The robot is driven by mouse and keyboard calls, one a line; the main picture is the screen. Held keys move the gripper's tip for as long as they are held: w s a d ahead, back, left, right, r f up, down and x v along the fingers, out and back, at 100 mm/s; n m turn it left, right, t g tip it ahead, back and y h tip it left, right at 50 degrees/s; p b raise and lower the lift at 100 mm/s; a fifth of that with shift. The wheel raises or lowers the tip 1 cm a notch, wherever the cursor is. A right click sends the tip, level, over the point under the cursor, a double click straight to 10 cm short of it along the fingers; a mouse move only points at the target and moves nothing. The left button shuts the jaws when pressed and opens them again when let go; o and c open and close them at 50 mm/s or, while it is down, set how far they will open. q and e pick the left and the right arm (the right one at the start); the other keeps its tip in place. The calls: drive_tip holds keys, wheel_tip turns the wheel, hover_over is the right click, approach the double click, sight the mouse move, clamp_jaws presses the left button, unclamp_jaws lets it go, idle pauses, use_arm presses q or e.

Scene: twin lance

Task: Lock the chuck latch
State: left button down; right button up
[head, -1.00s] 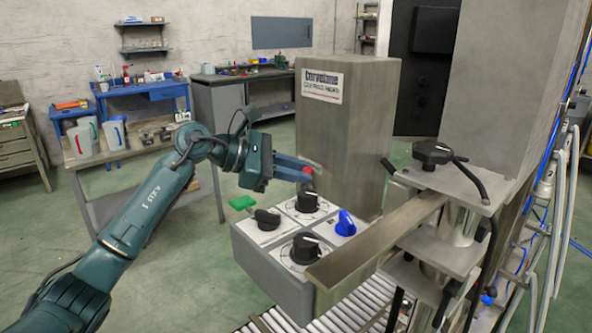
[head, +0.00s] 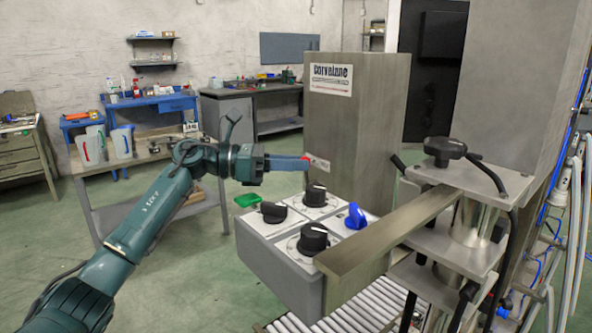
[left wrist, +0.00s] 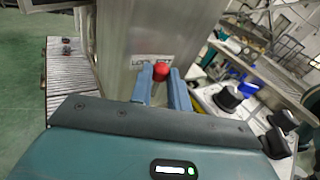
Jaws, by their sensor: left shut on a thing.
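My left gripper (head: 304,160) is shut on a small red ball knob (left wrist: 160,70), which I take to be the chuck latch's handle. In the left wrist view the knob sits between the tips of the two blue fingers (left wrist: 159,85). Behind it is the smooth metal column (left wrist: 150,30), with a small label (left wrist: 140,61) whose start reads like "LOCK". In the head view the gripper reaches in from the left at the column's (head: 355,120) lower left edge, above the dial panel. The rest of the latch is hidden. My right gripper is not in view.
The grey dial box (head: 285,280) with black dials and a blue knob (head: 355,216) stands just below the gripper. A long metal bar (head: 390,232) and clamp plates (head: 470,180) lie to its right. Rollers (head: 350,313) run below.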

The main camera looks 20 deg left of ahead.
use_arm(q)
drive_tip(key=shift+w+a+n, duration=0.1)
drive_tip(key=shift+a+n, duration=0.05)
drive_tip(key=shift+n, duration=0.15)
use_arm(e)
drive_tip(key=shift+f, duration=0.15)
use_arm(q)
drive_tip(key=c, duration=1.6)
unclamp_jaws()
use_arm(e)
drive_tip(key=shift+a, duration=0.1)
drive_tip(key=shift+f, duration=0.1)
use_arm(q)
drive_tip(key=f+b+v, duration=0.1)
drive_tip(key=b+v, duration=0.1)
drive_tip(key=v, duration=1.1)
drive_tip(key=shift+r+b, duration=0.25)
drive_tip(key=shift+b, duration=0.1)
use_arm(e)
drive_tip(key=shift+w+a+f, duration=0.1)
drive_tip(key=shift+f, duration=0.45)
use_arm(q)
drive_tip(key=shift+o, duration=0.2)
drive_tip(key=shift+a, duration=0.1)
